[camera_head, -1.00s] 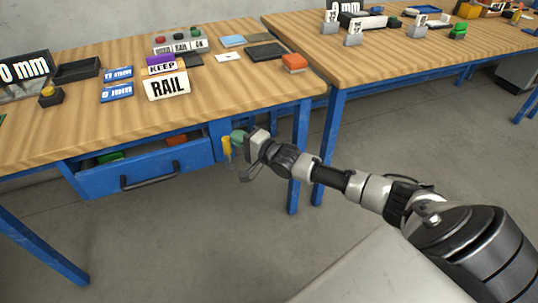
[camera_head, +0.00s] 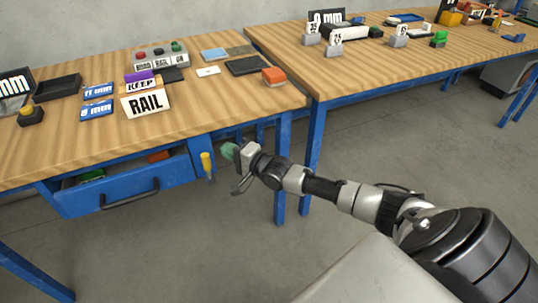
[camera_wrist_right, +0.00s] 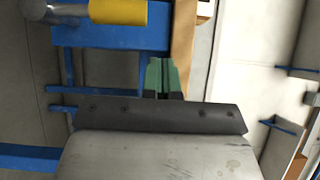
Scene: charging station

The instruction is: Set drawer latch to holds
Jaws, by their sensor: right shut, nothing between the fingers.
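The drawer latch has a yellow handle (camera_head: 207,162) that hangs roughly upright on the blue table frame, just right of the drawer. Its yellow grip (camera_wrist_right: 118,12) also shows at the top of the right wrist view, cut by the edge. The blue drawer (camera_head: 78,202) is partly open, with a dark pull handle on its front. My right gripper (camera_head: 228,151) is shut and empty, just right of the yellow handle with a small gap. Its green fingertips (camera_wrist_right: 162,75) are together in the wrist view. My left gripper is out of view.
The wooden table (camera_head: 200,108) above the drawer bears a RAIL sign (camera_head: 145,101), a KEEP sign (camera_head: 141,84), a button box (camera_head: 160,57) and an orange block (camera_head: 273,76). A second table stands to the right. Open floor lies below the drawer.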

